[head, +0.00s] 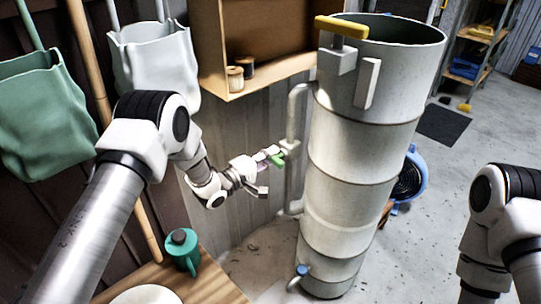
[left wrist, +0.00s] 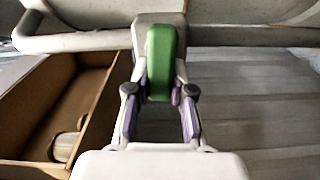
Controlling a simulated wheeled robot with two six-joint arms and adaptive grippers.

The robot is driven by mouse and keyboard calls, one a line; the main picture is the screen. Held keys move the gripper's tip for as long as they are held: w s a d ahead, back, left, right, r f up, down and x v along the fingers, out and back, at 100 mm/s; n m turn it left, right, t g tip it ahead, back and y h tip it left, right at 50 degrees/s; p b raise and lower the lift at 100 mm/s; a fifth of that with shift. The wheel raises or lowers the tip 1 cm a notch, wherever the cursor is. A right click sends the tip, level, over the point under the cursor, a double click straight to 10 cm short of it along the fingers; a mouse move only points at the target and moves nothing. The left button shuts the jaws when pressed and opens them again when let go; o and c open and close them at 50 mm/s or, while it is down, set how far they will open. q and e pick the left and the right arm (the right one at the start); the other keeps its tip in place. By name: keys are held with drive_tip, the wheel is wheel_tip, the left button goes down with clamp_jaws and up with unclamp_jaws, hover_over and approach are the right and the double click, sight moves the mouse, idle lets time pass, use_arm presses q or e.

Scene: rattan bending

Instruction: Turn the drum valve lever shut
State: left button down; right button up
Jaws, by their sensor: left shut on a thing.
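A tall grey steel drum (head: 345,160) stands upright in the middle of the head view. A side pipe (head: 295,110) runs down its left side and carries a valve with a green lever (head: 277,159). My left gripper (head: 272,158) reaches in from the left and is shut on the green lever. In the left wrist view the green lever (left wrist: 160,62) stands between the two fingertips of my left gripper (left wrist: 161,92), in front of the pale valve body. The fingers hide part of the lever in the head view. My right gripper is out of view.
A yellow handle (head: 342,26) tops the drum and a blue-handled tap (head: 302,270) sits low on it. A wooden shelf box (head: 262,80) with spools hangs behind. A green can (head: 183,250) stands on a wooden table (head: 210,285). Floor right of the drum is mostly clear.

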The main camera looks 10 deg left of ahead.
use_arm(q)
drive_tip(key=shift+n, duration=0.6)
drive_tip(key=c, duration=1)
unclamp_jaws()
drive_tip(key=shift+a+f, duration=0.1)
drive_tip(key=v, duration=1.2)
